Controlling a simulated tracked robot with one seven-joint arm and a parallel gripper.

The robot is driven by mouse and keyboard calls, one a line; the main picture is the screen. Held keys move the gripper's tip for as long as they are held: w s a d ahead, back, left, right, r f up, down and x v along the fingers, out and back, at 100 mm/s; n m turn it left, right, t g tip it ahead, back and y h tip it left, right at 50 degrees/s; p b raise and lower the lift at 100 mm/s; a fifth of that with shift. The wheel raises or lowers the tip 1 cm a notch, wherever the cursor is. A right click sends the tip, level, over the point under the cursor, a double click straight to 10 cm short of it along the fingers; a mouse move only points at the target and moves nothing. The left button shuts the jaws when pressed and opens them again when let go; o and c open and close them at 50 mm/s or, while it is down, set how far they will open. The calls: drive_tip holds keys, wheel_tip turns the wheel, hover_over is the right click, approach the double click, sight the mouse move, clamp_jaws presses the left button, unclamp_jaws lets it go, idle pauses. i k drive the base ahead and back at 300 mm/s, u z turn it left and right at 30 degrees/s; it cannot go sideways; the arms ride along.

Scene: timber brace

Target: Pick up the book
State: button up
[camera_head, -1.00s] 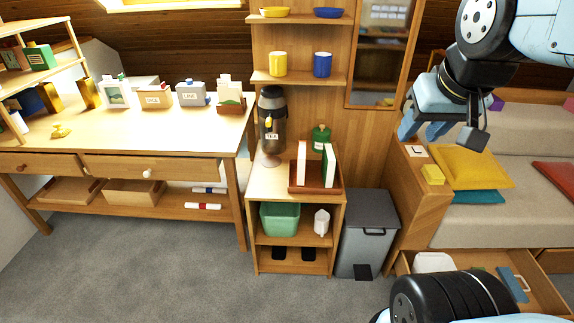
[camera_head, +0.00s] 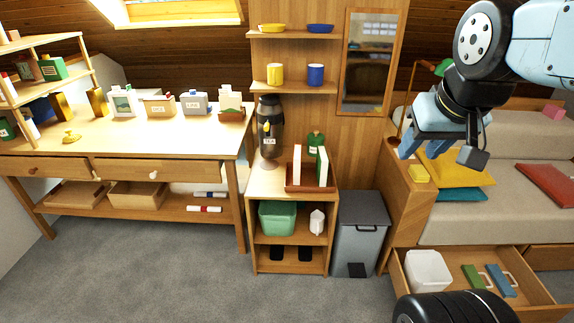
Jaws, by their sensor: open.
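Two upright thin items that look like books stand in a brown tray (camera_head: 309,185) on the small wooden cabinet: a cream one (camera_head: 297,165) and a green one with a white edge (camera_head: 322,167). Another green book-like item (camera_head: 52,68) stands on the shelf at the far left. I cannot tell which one is the task's book. My gripper (camera_head: 409,146) hangs at the upper right, above the wooden sofa side. It is open with nothing between its fingers, well to the right of the tray.
A grey bin (camera_head: 361,233) stands right of the cabinet. An open drawer (camera_head: 463,262) juts out at the lower right. Grey floor is clear in front.

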sight(297, 160)
drive_tip(key=z, duration=0.15)
drive_tip(key=i, duration=0.95)
drive_tip(key=u, duration=0.1)
